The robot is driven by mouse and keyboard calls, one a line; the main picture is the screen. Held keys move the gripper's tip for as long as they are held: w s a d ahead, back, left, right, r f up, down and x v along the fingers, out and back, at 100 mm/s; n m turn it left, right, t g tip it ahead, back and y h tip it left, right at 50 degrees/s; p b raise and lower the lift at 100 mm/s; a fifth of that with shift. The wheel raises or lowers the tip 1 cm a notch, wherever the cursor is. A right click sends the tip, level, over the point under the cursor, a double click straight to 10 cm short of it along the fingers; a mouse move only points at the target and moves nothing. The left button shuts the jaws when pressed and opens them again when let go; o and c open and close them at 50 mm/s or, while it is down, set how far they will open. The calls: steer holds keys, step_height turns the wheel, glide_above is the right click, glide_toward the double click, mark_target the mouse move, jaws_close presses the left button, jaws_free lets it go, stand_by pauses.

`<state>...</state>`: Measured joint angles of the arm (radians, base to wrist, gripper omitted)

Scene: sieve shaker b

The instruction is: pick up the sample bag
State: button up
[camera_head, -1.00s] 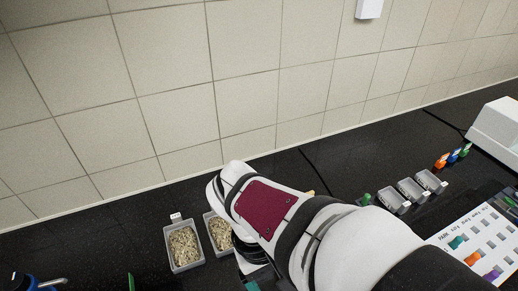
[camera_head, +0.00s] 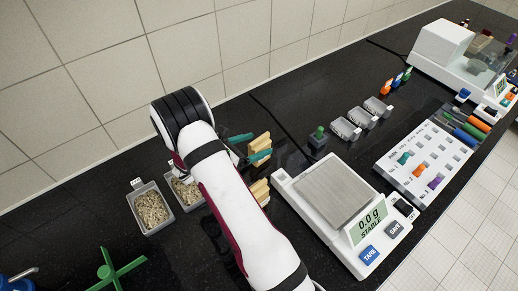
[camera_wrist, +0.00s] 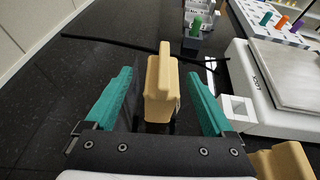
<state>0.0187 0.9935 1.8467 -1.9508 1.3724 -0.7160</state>
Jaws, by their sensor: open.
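A tan, upright sample bag with a narrow raised top (camera_wrist: 162,88) stands between the two teal fingers of my gripper (camera_wrist: 159,76) in the wrist view. The fingers are apart, one on each side of it, with a dark gap visible on each side. In the head view my gripper (camera_head: 249,147) reaches right from the arm toward this tan bag (camera_head: 262,143). A second tan bag (camera_head: 261,190) stands nearer the front, partly behind my arm; its edge also shows at the lower right of the wrist view (camera_wrist: 283,160).
A white balance (camera_head: 300,196) reading 0.0 g stands right of the bags. A small dark block with a green knob (camera_head: 318,138) and several grey trays (camera_head: 346,129) lie beyond. Two grain-filled trays (camera_head: 150,208) sit left. A black cable runs behind.

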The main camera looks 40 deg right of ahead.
mark_target(266, 142)
steer(key=x, duration=0.5)
steer(key=shift+s+r, duration=0.1)
steer(key=shift+s, duration=0.05)
steer(key=shift+c, duration=0.3)
jaws_close()
